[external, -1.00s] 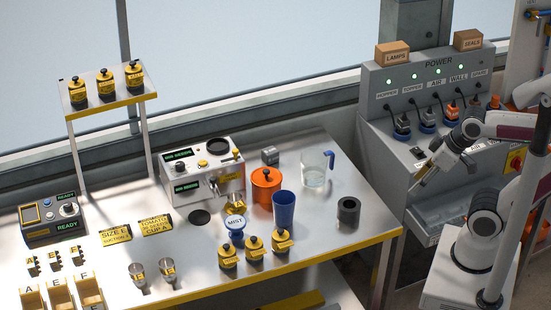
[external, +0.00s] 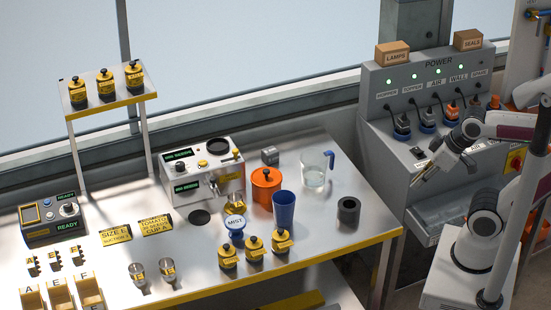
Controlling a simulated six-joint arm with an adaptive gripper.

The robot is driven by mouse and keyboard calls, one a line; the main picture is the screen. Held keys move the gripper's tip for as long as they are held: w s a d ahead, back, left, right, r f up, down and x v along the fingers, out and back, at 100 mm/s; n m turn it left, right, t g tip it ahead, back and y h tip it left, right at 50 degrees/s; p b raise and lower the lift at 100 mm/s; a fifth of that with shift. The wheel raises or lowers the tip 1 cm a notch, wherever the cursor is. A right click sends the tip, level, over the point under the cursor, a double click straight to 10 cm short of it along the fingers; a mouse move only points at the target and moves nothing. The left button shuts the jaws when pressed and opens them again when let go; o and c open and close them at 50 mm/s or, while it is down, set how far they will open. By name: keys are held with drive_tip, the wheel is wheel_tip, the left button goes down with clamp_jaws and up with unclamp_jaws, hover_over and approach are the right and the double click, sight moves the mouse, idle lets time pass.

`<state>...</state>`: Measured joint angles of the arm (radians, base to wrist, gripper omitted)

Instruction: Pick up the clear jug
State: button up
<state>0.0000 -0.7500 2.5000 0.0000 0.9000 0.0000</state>
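The clear jug (external: 314,177) stands upright on the metal table toward its right back part. It is see-through, has a blue handle on its right side, and seems to hold a little clear liquid low down. My gripper (external: 416,184) is at the right, in front of the grey power cabinet, well apart from the jug and pointing down and left. It holds nothing that I can see. The fingers are too small to tell whether they are open or shut.
An orange pot (external: 265,186) and a blue cup (external: 284,212) stand left of the jug. A black cylinder (external: 348,211) stands to its front right, and a small grey block (external: 270,156) behind left. The power cabinet (external: 390,180) rises right of the table (external: 330,250).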

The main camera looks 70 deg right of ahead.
drive_tip(key=shift+w, duration=0.1)
drive_tip(key=w+m+t, duration=0.1)
drive_tip(key=w, duration=1.1)
drive_tip(key=m+h, duration=0.6)
drive_tip(key=m, duration=0.2)
approach(333, 163)
drive_tip(key=x, duration=0.3)
drive_tip(key=shift+w+d+f, duration=0.2)
drive_tip(key=shift+d+f, duration=0.15)
drive_tip(key=shift+f, duration=0.2)
drive_tip(key=shift+x, duration=1.3)
